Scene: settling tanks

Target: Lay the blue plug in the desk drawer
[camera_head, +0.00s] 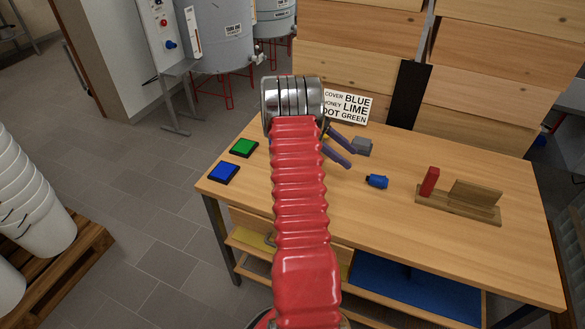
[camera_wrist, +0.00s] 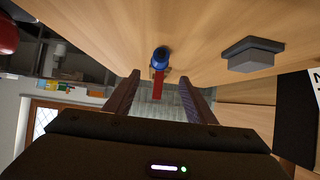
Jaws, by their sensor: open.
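The blue plug (camera_head: 376,181) lies on its side on the desk top, right of my gripper (camera_head: 350,158). My gripper is open and empty, its two purple fingers apart and pointing towards the plug. In the wrist view the plug (camera_wrist: 161,54) shows end-on beyond the fingertips (camera_wrist: 159,78), in line with the gap and not between the fingers. A wooden drawer front (camera_head: 250,222) shows under the desk's front edge at left, partly behind my red arm. I cannot tell how far the drawer is open, and its inside is not clearly seen.
A grey block (camera_head: 363,146) sits close beside my fingers. A red block (camera_head: 429,182) stands on a wooden holder (camera_head: 460,204) at right. Green (camera_head: 244,148) and blue (camera_head: 223,173) pads lie at left. A sign (camera_head: 347,105) stands at the back. The desk front right is clear.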

